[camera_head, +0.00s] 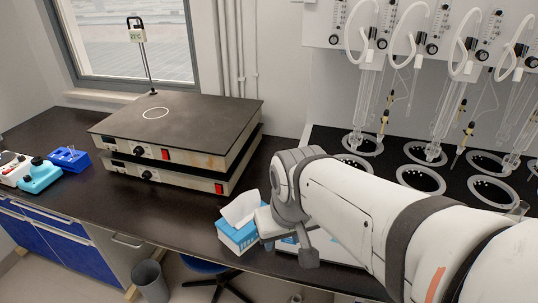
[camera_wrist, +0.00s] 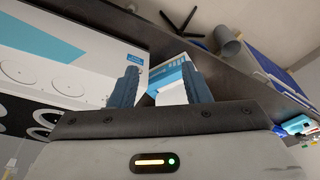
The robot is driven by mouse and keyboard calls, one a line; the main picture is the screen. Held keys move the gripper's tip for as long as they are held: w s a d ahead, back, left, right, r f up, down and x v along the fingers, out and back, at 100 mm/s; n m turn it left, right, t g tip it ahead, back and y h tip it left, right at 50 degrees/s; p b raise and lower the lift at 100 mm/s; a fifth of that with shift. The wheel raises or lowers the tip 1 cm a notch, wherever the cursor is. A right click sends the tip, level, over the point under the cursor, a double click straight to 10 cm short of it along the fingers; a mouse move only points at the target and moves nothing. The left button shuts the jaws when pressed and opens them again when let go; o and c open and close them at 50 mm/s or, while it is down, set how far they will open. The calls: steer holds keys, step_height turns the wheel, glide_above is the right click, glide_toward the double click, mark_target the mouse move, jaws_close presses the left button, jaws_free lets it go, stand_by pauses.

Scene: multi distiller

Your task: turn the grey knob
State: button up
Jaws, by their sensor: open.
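My gripper (camera_wrist: 158,76) is open, with two blue-grey fingers apart and nothing held between them. In the head view my arm reaches in from the right and its end is beside the tissue box (camera_head: 236,238); the fingers are hidden there. The distiller has a white wall panel (camera_head: 330,25) with black knobs (camera_head: 382,44) and a black top with several rings (camera_head: 421,180). Its white and blue front (camera_wrist: 85,68) fills the left of the wrist view and shows faint round outlines. My arm covers much of the front in the head view. I cannot make out a grey knob.
Two stacked hot plates (camera_head: 195,120) stand left of my arm. A blue rack (camera_head: 68,158) and a small teal device (camera_head: 40,175) are at the far left. Glass tubes (camera_head: 368,100) rise from the distiller. A bin (camera_head: 150,280) and stool (camera_head: 207,268) are below the bench.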

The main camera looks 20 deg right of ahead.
steer(key=w+d+g+p, duration=0.1)
steer(key=w+d, duration=0.3)
steer(key=w, duration=0.2)
steer(key=w+d+g+p, duration=0.1)
steer(key=w+d+p, duration=0.1)
steer(key=w+d, duration=0.3)
steer(key=w+d+n+p, duration=0.1)
steer(key=w+d, duration=0.4)
steer(key=w, duration=0.3)
steer(key=shift+w+f+g+p, duration=0.1)
steer(key=shift+f+g+p, duration=0.25)
steer(key=shift+g, duration=0.05)
steer(key=shift+f, duration=0.25)
step_height(320, 180, down, 7)
steer(key=shift+f+p, duration=0.2)
steer(key=shift+p, duration=0.25)
